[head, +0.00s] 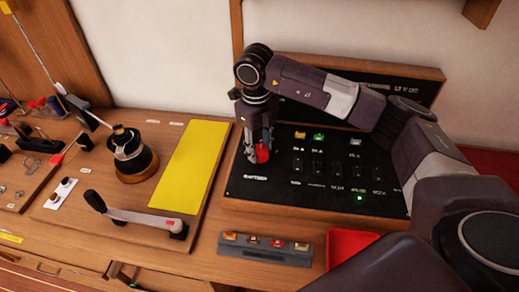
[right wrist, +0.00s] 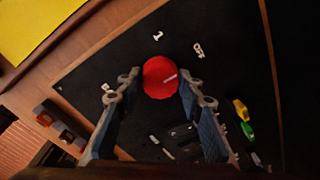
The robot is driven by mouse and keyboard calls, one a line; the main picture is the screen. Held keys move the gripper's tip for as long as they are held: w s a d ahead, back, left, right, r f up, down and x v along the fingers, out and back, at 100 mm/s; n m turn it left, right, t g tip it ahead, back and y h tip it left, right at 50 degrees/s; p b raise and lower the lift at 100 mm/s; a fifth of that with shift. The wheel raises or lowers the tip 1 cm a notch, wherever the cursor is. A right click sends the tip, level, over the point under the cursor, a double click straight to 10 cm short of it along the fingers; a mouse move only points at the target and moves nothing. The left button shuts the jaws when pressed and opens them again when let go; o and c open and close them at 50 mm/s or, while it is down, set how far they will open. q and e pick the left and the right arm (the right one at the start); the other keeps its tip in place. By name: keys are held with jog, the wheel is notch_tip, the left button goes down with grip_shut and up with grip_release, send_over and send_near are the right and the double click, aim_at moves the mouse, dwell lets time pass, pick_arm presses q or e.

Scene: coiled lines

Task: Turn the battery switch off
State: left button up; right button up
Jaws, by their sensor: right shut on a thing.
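The battery switch is a round red knob (head: 262,154) on the left part of the black switch panel (head: 240,185). My right gripper (head: 257,148) points down at it and is shut on it. In the right wrist view the red knob (right wrist: 158,80) sits between the two fingertips of my right gripper (right wrist: 160,88). A short white mark on the knob points to the right and slightly up. White position marks (right wrist: 198,50) are printed on the panel around it. The fingers hide part of the knob in the head view. My left gripper is out of view.
A yellow sheet (head: 190,165), a winch (head: 130,155) and a crank handle (head: 140,215) are to the left. A grey fuse strip (head: 264,249) and red tray (head: 349,243) lie in front.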

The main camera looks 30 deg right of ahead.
aim_at(258, 151)
jog(key=shift+r, duration=0.1)
dwell(0.3)
jog(key=o, duration=1.2)
jog(key=shift+c, duration=0.2)
notch_tip(258, 151, up, 12)
jog(key=shift+a, duration=0.35)
jog(key=shift+s, duration=0.1)
